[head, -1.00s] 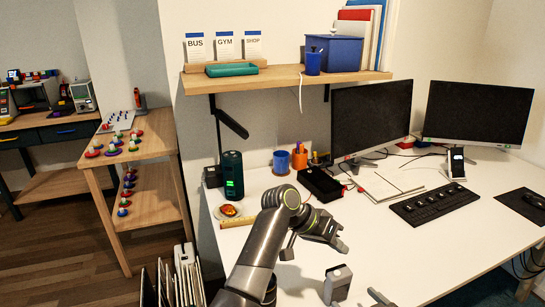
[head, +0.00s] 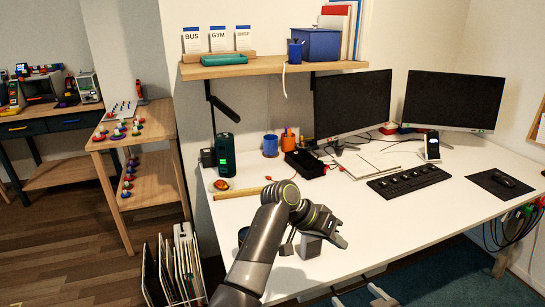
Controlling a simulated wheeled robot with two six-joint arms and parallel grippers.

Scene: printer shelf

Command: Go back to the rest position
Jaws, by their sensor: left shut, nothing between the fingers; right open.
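My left gripper (head: 338,242) is in front of the white desk (head: 440,215) in the head view, its arm rising from the bottom and bending down to the right. Its jaws are shut with nothing between them. A small grey box (head: 312,246) stands on the desk beside it in the picture, partly covered by it; I cannot tell the gap between them. My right gripper (head: 358,298) shows only its fingertips at the bottom edge. They are apart and empty, below the desk's front edge in the picture.
Two monitors (head: 352,105), a keyboard (head: 408,182) and a phone on a stand (head: 432,148) are on the desk. A dark cylinder (head: 225,155) stands at its left. A wall shelf (head: 270,67) hangs above. A file rack (head: 180,270) stands on the floor at left.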

